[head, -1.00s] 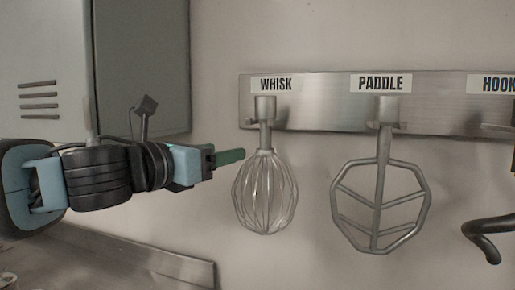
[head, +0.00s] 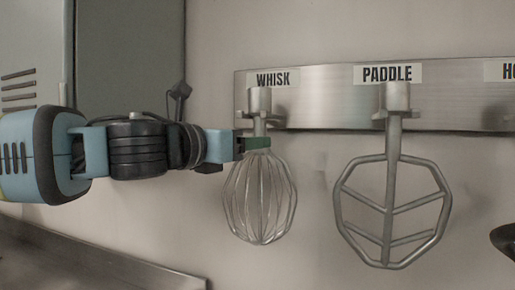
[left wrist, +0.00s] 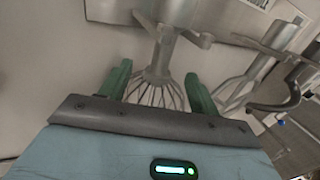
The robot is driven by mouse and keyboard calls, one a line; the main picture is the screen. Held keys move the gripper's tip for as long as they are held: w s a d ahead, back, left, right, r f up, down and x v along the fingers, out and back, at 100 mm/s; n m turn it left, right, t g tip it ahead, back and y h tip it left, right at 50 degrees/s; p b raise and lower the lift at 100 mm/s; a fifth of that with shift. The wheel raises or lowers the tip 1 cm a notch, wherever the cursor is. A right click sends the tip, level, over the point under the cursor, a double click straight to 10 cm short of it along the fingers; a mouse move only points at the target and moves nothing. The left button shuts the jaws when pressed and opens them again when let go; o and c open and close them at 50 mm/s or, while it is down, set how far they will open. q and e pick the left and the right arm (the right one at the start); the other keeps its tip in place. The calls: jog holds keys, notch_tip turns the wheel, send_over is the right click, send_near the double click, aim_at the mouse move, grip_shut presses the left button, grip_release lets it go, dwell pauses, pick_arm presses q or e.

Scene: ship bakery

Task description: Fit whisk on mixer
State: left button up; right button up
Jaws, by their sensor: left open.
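The whisk (head: 260,205) hangs upright from the wall rack under the WHISK label. My left gripper (head: 262,146) reaches in from the left at the top of its wires, just below the collar. In the left wrist view, the green fingers of my left gripper (left wrist: 158,88) are open, one on each side of the whisk (left wrist: 160,75) where the wires meet the shaft. A gap shows between each finger and the whisk. The mixer is not recognisable in these views. My right gripper is not in view.
The steel rack (head: 335,95) runs along the wall. A paddle (head: 390,205) hangs to the right of the whisk, with clear wall between them. A dark hook (head: 505,240) is cut off at the right edge. A grey cabinet (head: 130,55) stands at the left, above a steel counter edge (head: 110,265).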

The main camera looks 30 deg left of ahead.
aim_at(255, 134)
pick_arm(q)
jog(key=shift+w+d+b, duration=0.15)
jog(key=shift+w+b, duration=0.05)
jog(key=shift+w, duration=0.65)
jog(key=shift+w+d+b, duration=0.1)
jog(key=shift+w+b, duration=0.05)
jog(key=shift+w, duration=0.7)
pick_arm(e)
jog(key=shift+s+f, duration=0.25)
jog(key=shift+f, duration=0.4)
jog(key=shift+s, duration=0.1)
pick_arm(q)
jog(key=c, duration=0.6)
grip_shut()
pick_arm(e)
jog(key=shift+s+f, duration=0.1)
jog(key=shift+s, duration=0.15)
pick_arm(q)
jog(key=shift+r, duration=0.1)
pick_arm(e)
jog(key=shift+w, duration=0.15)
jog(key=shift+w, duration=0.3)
